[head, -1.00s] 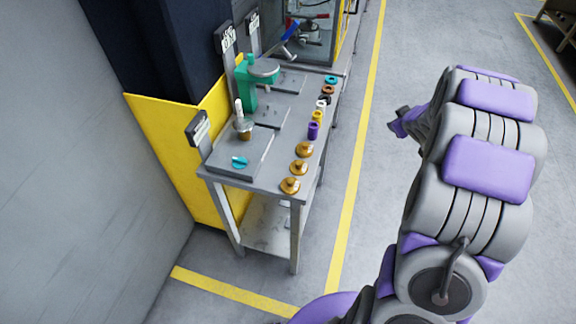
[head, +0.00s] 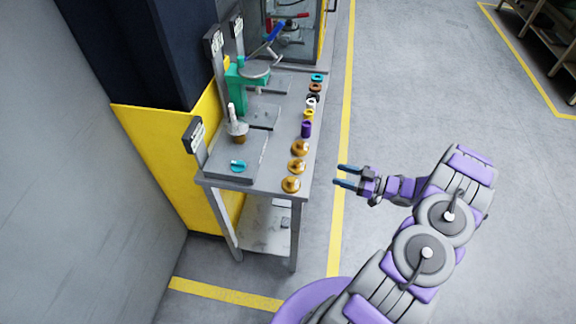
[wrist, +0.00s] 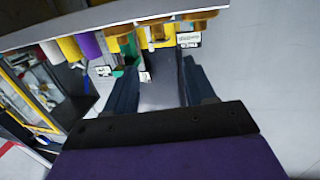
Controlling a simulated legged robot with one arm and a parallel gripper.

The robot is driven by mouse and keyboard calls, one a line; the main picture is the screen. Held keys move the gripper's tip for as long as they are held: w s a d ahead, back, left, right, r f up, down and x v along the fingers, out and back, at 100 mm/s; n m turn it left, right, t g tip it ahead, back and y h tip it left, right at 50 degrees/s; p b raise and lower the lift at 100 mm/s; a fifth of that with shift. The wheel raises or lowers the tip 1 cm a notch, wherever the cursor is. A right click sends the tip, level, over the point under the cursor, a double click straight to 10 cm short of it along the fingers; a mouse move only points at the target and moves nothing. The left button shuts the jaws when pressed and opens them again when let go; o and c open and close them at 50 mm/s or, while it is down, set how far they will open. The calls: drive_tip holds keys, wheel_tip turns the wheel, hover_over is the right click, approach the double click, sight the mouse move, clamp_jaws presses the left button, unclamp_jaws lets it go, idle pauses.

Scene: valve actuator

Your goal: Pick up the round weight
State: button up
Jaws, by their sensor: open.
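Three round brass weights with knobs stand in a row near the table's front right edge: a near one (head: 290,185), a middle one (head: 297,167) and a far one (head: 300,148). The frames do not show which one is meant. My gripper (head: 338,175) is open and empty, just right of the table edge, pointing left toward the weights. In the wrist view the picture is turned over; the weights (wrist: 157,34) show at the top beyond my open fingers (wrist: 158,68), apart from them.
The grey table (head: 270,178) has a purple cylinder (head: 306,129) and several coloured rings beyond the weights. A green press (head: 240,75), a post with a white handle (head: 236,128) and a teal knob (head: 238,166) stand left.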

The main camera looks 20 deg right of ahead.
approach(298, 161)
drive_tip(key=x, duration=0.1)
drive_tip(key=b+x, duration=0.1)
drive_tip(key=x, duration=0.1)
drive_tip(key=a+x, duration=0.1)
drive_tip(key=x, duration=0.1)
drive_tip(key=shift+s+r+b, duration=0.1)
drive_tip(key=shift+s+b, duration=0.2)
drive_tip(key=shift+b, duration=0.1)
drive_tip(key=shift+w+a+f, duration=0.15)
drive_tip(key=shift+w+f, duration=0.05)
drive_tip(key=shift+w, duration=0.45)
drive_tip(key=x, duration=0.1)
drive_tip(key=b+x, duration=0.1)
drive_tip(key=x, duration=0.1)
drive_tip(key=shift+w+d+f, duration=0.15)
drive_tip(key=shift+w+d, duration=0.05)
drive_tip(key=shift+w+a, duration=0.25)
drive_tip(key=shift+a, duration=0.4)
drive_tip(key=shift+d, duration=0.4)
drive_tip(key=c, duration=0.5)
drive_tip(key=shift+a, duration=0.25)
clamp_jaws()
